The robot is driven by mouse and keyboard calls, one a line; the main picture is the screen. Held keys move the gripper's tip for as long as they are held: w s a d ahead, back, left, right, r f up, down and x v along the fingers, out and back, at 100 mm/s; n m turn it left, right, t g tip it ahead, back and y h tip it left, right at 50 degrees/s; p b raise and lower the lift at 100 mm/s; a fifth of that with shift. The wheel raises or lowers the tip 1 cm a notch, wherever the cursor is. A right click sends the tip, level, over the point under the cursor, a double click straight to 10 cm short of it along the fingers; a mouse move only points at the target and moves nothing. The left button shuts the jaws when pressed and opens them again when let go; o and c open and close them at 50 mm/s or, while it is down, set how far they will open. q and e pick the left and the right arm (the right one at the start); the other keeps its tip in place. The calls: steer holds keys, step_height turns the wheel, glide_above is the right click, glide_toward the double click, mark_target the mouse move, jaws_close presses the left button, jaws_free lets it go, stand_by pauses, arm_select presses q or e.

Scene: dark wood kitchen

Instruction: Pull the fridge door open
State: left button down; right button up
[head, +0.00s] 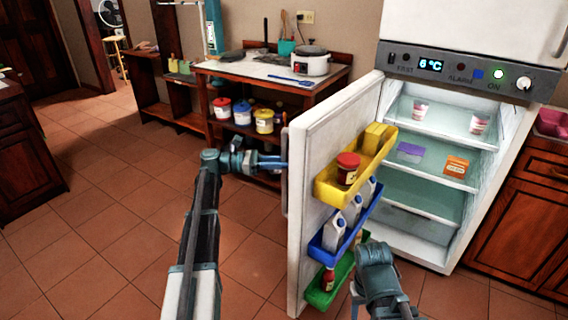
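The white fridge door (312,175) stands wide open, swung out to the left of the fridge body (505,150). Its inner side, with yellow, blue and green shelves, faces right. A slim handle (285,190) shows along the door's outer left edge. My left gripper (283,163) is at this handle, its fingertips reaching it from the left. Whether the fingers are closed on it is not clear. My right gripper (356,297) is low in front of the open fridge, near the green door shelf; its fingers are mostly hidden behind its wrist.
Inside the fridge are glass shelves with cups and small boxes. A wooden work table (262,80) with a rice cooker (310,62) and pots stands behind the door. Wooden cabinets (525,200) are right of the fridge. The tiled floor at left is clear.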

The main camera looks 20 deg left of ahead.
arm_select(q)
steer(key=c, duration=0.8)
jaws_free()
steer(key=shift+w, duration=0.1)
steer(key=shift+o, duration=0.2)
steer(key=v, duration=1.3)
steer(key=shift+a, duration=0.35)
steer(key=shift+r, duration=0.1)
